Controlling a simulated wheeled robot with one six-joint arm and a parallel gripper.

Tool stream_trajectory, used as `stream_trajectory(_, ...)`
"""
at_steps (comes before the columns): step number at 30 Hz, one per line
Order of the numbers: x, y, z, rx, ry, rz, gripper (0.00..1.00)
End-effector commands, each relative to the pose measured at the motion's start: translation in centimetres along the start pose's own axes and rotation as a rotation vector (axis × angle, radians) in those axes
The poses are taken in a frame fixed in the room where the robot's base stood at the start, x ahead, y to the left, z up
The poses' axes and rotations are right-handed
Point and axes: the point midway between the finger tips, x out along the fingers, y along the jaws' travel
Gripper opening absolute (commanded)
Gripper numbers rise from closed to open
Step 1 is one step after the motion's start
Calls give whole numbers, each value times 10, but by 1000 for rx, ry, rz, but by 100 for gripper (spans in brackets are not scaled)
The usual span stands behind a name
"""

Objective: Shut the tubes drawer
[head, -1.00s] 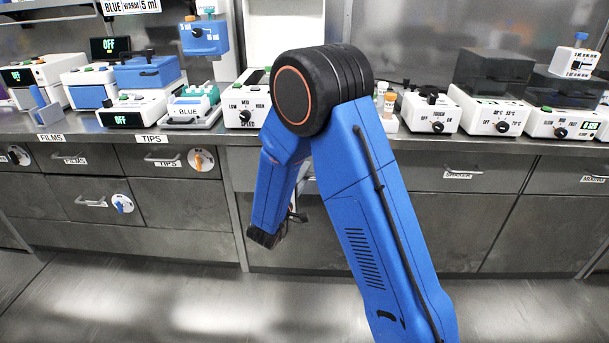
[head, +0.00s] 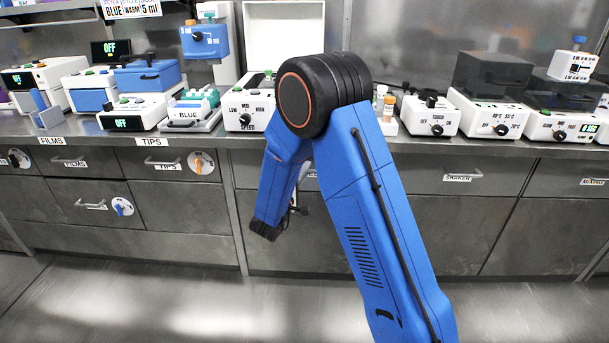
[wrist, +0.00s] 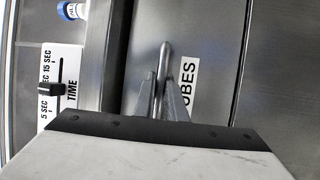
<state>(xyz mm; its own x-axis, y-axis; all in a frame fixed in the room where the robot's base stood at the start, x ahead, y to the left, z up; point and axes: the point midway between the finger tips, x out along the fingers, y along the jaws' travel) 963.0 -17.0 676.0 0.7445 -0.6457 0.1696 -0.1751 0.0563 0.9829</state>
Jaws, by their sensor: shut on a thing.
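The tubes drawer (wrist: 218,55) shows in the wrist view as a grey metal front, turned sideways, with a white label (wrist: 187,88) whose visible letters read "UBES". Its bar handle (wrist: 166,58) lies between the fingers of my gripper (wrist: 163,102), which are shut on it. In the head view my gripper (head: 294,210) is mostly hidden behind my blue forearm, low in front of the cabinet. My arm covers most of this drawer there, so I cannot tell how far it stands out.
The steel counter (head: 520,148) above carries several devices, including a speed-dial box (head: 246,118). The tips drawer (head: 172,166) is at the left and the shaker drawer (head: 455,180) at the right. The floor (head: 170,295) in front is clear.

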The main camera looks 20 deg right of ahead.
Motion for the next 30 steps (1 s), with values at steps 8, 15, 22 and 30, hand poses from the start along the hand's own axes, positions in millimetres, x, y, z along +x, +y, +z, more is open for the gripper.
stream_trajectory(8,2,0,-2,2,2,-1,13)
stream_trajectory(15,2,-1,-1,1,2,-1,29)
stream_trajectory(22,0,-1,-1,1,2,-2,29)
stream_trajectory(30,-35,0,-3,2,6,-1,29)
